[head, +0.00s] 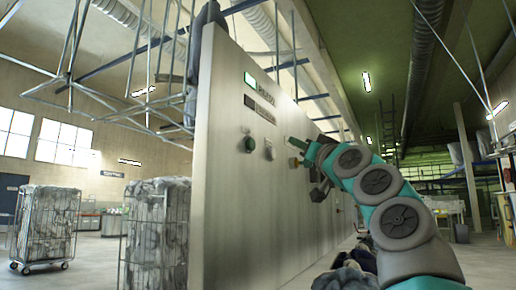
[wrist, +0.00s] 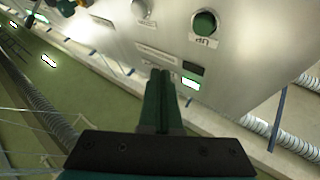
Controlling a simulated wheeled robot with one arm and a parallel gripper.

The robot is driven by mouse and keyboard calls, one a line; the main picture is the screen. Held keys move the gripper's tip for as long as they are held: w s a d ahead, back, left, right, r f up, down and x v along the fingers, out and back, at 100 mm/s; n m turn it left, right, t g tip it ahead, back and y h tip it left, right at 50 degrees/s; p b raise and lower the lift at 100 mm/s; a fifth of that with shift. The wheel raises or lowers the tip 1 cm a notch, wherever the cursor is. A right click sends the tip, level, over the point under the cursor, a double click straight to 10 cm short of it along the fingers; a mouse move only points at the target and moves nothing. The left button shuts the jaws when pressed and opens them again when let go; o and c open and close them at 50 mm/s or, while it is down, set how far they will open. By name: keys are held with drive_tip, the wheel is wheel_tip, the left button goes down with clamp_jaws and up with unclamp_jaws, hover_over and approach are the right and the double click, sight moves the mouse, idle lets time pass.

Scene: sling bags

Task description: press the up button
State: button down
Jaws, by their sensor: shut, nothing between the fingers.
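The up button (wrist: 204,22) is a round green button on a grey metal panel, at the top of the wrist view. Its "UP" label (wrist: 203,41) appears upside down there. A green button (head: 249,144) also shows on the panel in the head view, left of my gripper. My gripper (head: 293,142) is shut and empty, to the right of that button. In the wrist view its dark green fingers (wrist: 160,73) point up the picture, with their tips below and left of the up button. They look apart from the button.
The tall panel (head: 225,200) carries another button (head: 269,151), a lit green-white indicator (head: 250,80) and a dark one below it. Wire cage trolleys (head: 157,235) stand to the left. Metal frames and ducts hang overhead.

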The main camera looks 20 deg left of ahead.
sight(251, 145)
drive_tip(key=shift+r, duration=0.2)
drive_tip(key=shift+a, duration=0.1)
drive_tip(key=a+p, duration=0.3)
drive_tip(key=a, duration=0.5)
drive_tip(key=shift+w+a, duration=0.3)
drive_tip(key=shift+w, duration=0.05)
drive_tip(key=shift+w+a, duration=0.1)
idle(1.9)
drive_tip(key=shift+a, duration=0.3)
